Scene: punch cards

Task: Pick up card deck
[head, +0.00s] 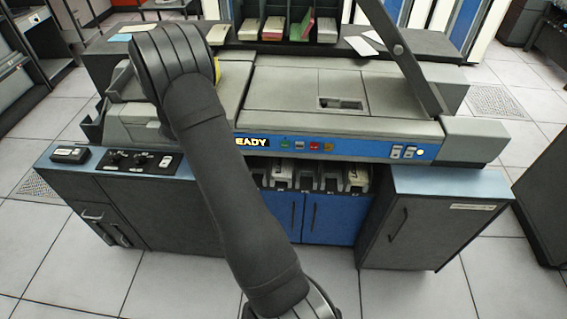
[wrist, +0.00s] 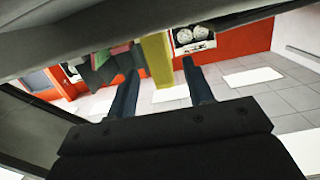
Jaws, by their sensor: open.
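My gripper (wrist: 160,68) is open in the wrist view, with one dark finger on each side of a yellow upright block. The yellow block (wrist: 157,52), which looks like a card deck, shows between the fingertips with a gap on both sides. I cannot tell how deep it sits between them. In the head view only a yellow sliver (head: 217,71) shows beside my arm's wrist, and the gripper itself is hidden behind my arm. Other decks, reddish (head: 273,28) and green-edged (head: 301,27), stand in slots at the back of the machine.
The grey card machine (head: 290,85) with a blue button panel fills the middle. A slanted dark bar (head: 400,58) rises over its right side. Loose cards (head: 361,46) lie on the back shelf. A blue-topped cabinet (head: 440,185) stands at the front right.

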